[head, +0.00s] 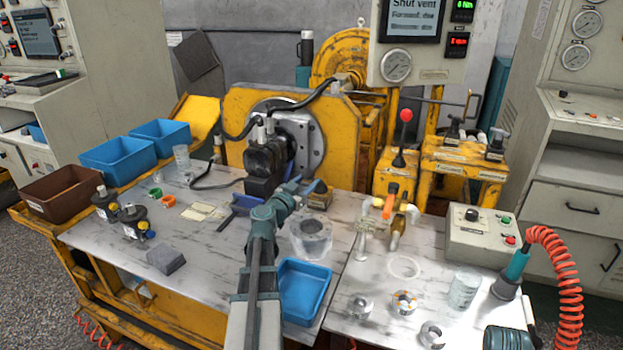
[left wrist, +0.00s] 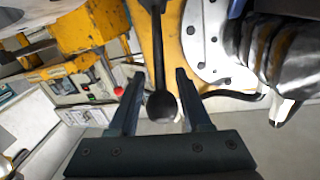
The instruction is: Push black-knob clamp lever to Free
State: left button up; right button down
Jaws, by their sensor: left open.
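The clamp lever is a thin dark rod with a black ball knob. In the left wrist view the knob (left wrist: 161,105) shows in the gap between the finger tips, and the rod rises to the top edge. My left gripper (head: 301,186) is open and empty, above the bench in front of the motor. It also shows in the left wrist view (left wrist: 158,76). I cannot tell whether it touches the lever.
A yellow plate (head: 342,130) carries a round flange with a dark motor (head: 262,160) and black hoses. A red-knob lever (head: 405,116) stands right. Blue bins (head: 118,160) are at left, a blue tray (head: 318,305) is below my arm, and a control box (head: 475,245) is right.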

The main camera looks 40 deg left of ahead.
pick_arm(q)
jog(key=shift+w+a, duration=0.2)
jog(key=shift+w, duration=0.95)
grip_shut()
dwell(0.7)
